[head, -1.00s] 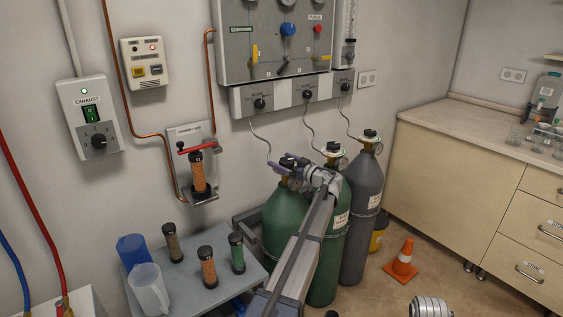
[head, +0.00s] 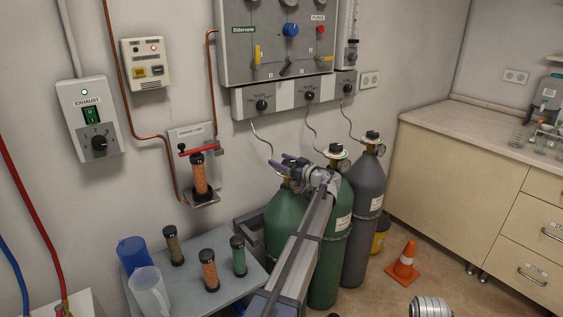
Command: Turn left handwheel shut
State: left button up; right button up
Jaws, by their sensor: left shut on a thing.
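The left cylinder (head: 284,225) is green and stands upright under the wall panel. My left gripper (head: 284,163) is at its top, shut on the left handwheel, which the fingers almost wholly hide. My left arm crosses in front of the green cylinders. The middle cylinder (head: 325,275), also green, has a black handwheel (head: 336,148) that is free. The grey cylinder (head: 366,220) at the right has its own black handwheel (head: 372,135).
A small table (head: 229,250) with jugs and several capped columns stands left of the cylinders. The gas panel (head: 285,95) hangs above them, with thin hoses running down. An orange cone (head: 405,262) stands on the floor before the counter (head: 460,190).

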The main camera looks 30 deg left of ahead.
pick_arm(q)
jog(key=shift+d, duration=0.1)
jog(key=shift+c, duration=0.8)
